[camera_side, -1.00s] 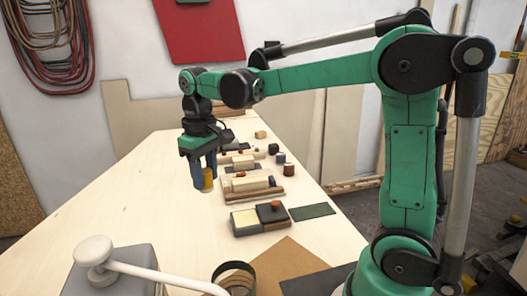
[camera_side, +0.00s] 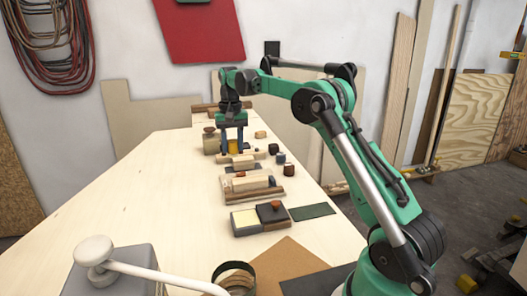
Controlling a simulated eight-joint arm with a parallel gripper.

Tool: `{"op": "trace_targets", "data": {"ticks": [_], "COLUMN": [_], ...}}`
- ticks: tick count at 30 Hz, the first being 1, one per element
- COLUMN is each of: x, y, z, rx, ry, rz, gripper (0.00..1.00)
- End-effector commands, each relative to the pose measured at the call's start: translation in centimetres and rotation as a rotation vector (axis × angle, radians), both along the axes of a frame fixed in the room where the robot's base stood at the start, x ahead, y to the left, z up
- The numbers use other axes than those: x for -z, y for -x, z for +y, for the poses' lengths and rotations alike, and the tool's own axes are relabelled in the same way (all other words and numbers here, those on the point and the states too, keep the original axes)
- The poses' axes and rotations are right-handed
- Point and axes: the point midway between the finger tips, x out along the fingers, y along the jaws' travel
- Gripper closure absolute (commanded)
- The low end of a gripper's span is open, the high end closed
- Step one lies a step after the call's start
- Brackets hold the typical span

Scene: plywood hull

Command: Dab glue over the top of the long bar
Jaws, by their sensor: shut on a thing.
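My gripper (camera_side: 232,151) is at the far part of the table, blue fingers pointing down and shut on a small yellow piece (camera_side: 233,146). The piece is just above or behind a pale wooden bar (camera_side: 256,155); I cannot tell whether they touch. Nearer, a pale block (camera_side: 250,183) lies with a dark brown bar (camera_side: 262,197) along its front. Which of these is the long bar is unclear. Any glue on them is too small to see. A dark two-part tray with a pale yellow pad (camera_side: 245,218) and a knobbed dark lid (camera_side: 272,211) stands nearest.
A tan block with a knob (camera_side: 210,143) stands left of my gripper. Small dark and wooden pieces (camera_side: 288,170) lie to the right. A dark green mat (camera_side: 312,211) lies beside the tray. A white-handled object (camera_side: 95,252) is in front.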

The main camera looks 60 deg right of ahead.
Motion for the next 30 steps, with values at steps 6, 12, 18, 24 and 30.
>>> {"op": "trace_targets", "data": {"ticks": [6,12,18,24,30], "x": [1.3,3.1,4.9,6.7,7.8], "y": [0.0,0.0,0.0,0.0,0.8], "z": [0.0,0.0,0.0,0.0,-0.9], "rx": [0.001,0.000,-0.001,-0.001,0.002], "ry": [0.000,0.000,0.000,0.000,0.000], "rz": [0.000,0.000,0.000,0.000,0.000], "gripper": [1.00,1.00,1.00,1.00,1.00]}}
